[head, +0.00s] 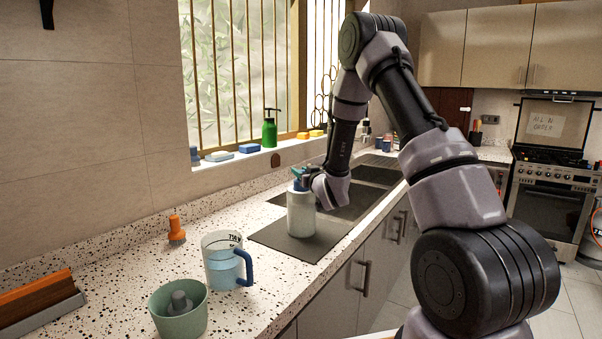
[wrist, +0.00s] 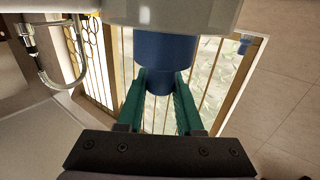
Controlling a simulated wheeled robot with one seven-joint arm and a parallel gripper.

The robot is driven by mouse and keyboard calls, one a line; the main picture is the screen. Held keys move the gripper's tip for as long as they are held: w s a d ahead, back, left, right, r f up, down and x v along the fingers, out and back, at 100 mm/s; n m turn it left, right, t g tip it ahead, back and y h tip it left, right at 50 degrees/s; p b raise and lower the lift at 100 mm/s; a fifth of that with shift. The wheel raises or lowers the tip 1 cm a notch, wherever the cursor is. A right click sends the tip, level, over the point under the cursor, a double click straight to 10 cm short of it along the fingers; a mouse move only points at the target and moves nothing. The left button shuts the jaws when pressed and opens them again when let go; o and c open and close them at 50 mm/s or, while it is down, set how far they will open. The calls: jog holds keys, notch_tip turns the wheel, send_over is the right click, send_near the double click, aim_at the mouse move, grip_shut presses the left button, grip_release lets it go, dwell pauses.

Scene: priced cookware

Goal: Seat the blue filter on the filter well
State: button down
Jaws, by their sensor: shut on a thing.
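The blue filter (wrist: 165,50) is a stepped blue cylinder in the wrist view; it also shows as a small blue patch in the head view (head: 298,184). My gripper (wrist: 159,78) is shut on its narrower end with green fingers. A white cylindrical body (wrist: 185,10) adjoins the filter's wider end. In the head view this white cylinder (head: 301,214) is upright below my gripper (head: 299,175), over the dark sink area. I cannot tell whether it rests there or hangs from my grip. I cannot clearly make out the filter well.
A measuring jug (head: 222,262) with a blue handle, a green bowl (head: 165,328) with a grey post, and an orange stopper (head: 176,228) stand on the speckled counter (head: 120,265). A green soap bottle (head: 269,132) stands on the windowsill. A curved tap (wrist: 35,60) is at left in the wrist view.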

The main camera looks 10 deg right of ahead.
jog(key=shift+f, duration=0.1)
jog(key=shift+f, duration=0.25)
jog(key=shift+f, duration=0.25)
dwell(1.3)
jog(key=shift+f, duration=0.7)
grip_release()
dwell(0.6)
jog(key=v, duration=1)
jog(key=shift+s, duration=0.4)
